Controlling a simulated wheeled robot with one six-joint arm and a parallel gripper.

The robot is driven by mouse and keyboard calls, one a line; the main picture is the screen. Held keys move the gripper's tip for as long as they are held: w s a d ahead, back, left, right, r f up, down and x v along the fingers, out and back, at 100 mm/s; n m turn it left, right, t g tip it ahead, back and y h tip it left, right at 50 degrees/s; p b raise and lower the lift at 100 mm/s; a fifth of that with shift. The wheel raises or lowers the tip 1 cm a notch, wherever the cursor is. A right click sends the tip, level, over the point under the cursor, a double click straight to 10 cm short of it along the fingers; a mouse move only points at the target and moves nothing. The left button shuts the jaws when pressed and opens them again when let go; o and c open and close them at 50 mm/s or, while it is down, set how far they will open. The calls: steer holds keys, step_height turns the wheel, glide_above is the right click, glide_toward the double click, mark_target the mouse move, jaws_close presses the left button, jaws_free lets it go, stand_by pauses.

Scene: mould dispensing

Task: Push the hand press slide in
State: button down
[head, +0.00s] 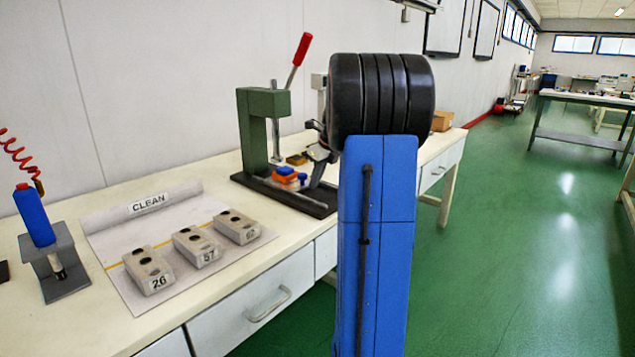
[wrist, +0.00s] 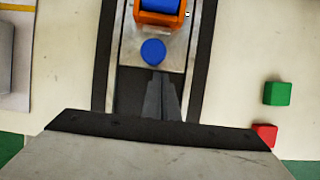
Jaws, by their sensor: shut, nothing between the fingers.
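The hand press (head: 250,125) is green with a red-tipped lever and stands on a dark base plate on the bench. Its slide is a silver plate (wrist: 133,55) between rails in the wrist view, with a round blue knob (wrist: 153,52) near its front edge. An orange holder (wrist: 160,18) with a blue piece inside sits on the slide; it also shows in the head view (head: 284,181). My gripper (wrist: 160,76) is shut and empty, its fingertips just in front of the knob with a small gap at most; contact is unclear. My arm partly hides the press's right side.
Green (wrist: 277,93) and red (wrist: 265,134) blocks lie to the right of the press. Several numbered grey moulds (head: 198,246) sit on a sheet marked CLEAN (head: 117,232). A blue-handled tool stands in a grey stand (head: 60,268) at the left.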

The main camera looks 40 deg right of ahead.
mark_target(305, 177)
steer(key=shift+w+a, duration=0.2)
steer(key=shift+w, duration=2.2)
steer(key=shift+s, duration=0.1)
